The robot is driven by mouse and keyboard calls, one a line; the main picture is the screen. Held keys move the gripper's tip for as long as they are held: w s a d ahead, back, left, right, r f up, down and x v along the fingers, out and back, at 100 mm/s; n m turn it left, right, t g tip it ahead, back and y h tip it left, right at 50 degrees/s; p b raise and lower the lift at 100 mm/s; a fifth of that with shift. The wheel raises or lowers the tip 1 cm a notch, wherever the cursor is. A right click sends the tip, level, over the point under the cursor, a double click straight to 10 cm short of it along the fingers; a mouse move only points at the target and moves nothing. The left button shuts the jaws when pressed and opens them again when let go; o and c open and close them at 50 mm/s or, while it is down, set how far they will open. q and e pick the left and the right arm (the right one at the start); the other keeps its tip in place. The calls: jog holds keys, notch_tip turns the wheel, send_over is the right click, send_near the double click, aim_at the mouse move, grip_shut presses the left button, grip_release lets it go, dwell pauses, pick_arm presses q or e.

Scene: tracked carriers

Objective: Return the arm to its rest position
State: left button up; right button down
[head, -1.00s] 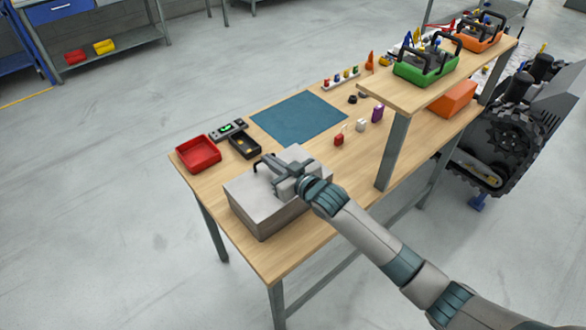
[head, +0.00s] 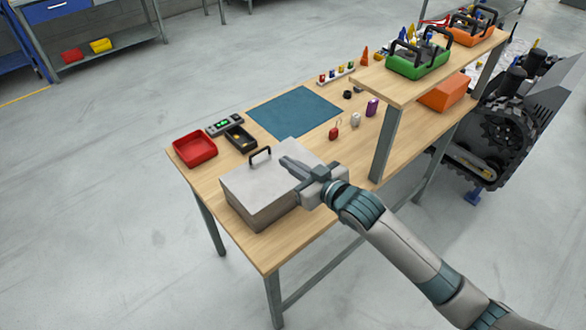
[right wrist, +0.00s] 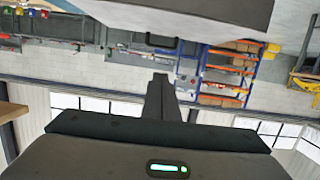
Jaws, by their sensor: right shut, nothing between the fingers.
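My right gripper (head: 285,163) is shut and empty. In the head view it is over or beside the right part of a grey box (head: 255,183) with a black handle (head: 260,156). The handle is apart from the fingers. The box stands closed on the near left part of the wooden table. In the right wrist view the shut fingers (right wrist: 160,82) point away from the camera, with a grey surface (right wrist: 190,12) at the top. My left gripper is not in view.
A red tray (head: 194,149), a black tray (head: 240,138) and a blue mat (head: 294,111) lie behind the box. Small red, white and purple items stand right of the mat. A raised shelf (head: 397,92) on posts carries green and orange carriers.

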jog(key=shift+s+d+r, duration=0.1)
jog(key=shift+s+d, duration=0.2)
jog(key=shift+s, duration=0.1)
dwell(0.3)
